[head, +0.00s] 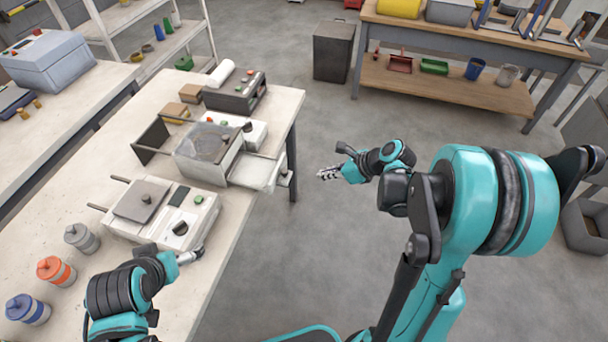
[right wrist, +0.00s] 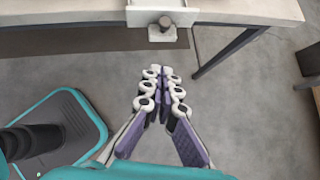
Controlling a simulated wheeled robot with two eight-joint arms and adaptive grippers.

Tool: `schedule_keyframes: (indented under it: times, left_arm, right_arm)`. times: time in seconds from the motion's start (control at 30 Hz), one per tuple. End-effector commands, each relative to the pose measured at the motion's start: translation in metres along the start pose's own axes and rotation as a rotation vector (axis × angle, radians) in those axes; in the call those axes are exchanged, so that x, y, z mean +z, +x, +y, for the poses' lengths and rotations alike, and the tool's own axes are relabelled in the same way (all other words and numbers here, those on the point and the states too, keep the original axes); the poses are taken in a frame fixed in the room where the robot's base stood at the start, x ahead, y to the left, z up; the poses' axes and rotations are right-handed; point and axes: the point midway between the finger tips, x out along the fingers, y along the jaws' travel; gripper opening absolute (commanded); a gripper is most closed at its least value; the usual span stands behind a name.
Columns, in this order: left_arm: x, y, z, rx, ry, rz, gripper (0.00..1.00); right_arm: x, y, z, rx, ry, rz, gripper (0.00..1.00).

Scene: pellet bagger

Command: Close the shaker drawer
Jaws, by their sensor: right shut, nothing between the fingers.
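The shaker drawer (head: 256,172) is a pale, shallow tray pulled out of the clear-topped shaker box (head: 208,147), and it reaches the table's right edge. Its front with a round knob shows at the top of the right wrist view (right wrist: 165,22). My right gripper (head: 328,173) is shut and empty, in the air off the table edge. It points toward the drawer front with a gap between them. In the right wrist view its fingertips (right wrist: 160,73) are together, below the knob. My left gripper (head: 191,256) is over the near table by a white machine; its fingers are too small to read.
The white machine (head: 165,212) with a dark knob stands in front of the shaker. Several lidded jars (head: 56,270) stand at the lower left. A dark control box (head: 236,92) is behind the shaker.

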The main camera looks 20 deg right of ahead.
Motion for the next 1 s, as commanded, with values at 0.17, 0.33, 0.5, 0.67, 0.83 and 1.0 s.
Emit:
schedule_keyframes:
  times: [0.17,0.33,0.5,0.67,0.83,1.0]
  left_arm:
    - [0.007,0.01,0.0,0.0,0.0,0.0,1.0]
    - [0.014,0.02,0.0,0.0,0.0,0.0,1.0]
    - [0.02,0.028,0.0,0.0,0.0,0.0,1.0]
    - [0.022,0.031,0.0,0.0,0.0,0.0,1.0]
    - [0.023,0.032,0.0,0.0,0.0,0.0,1.0]
    - [0.023,0.032,0.0,0.0,0.0,0.0,1.0]
  right_arm:
    - [-0.002,0.031,0.001,0.002,-0.006,0.001,0.0]
    - [-0.002,0.069,0.001,0.002,-0.008,0.002,0.0]
    - [0.0,0.101,0.001,0.001,-0.008,0.001,0.0]
    - [0.019,0.115,0.001,0.001,-0.008,0.002,0.0]
    - [0.027,0.122,0.001,-0.001,-0.007,0.002,0.0]
    - [0.029,0.123,0.001,-0.001,-0.007,0.002,0.0]
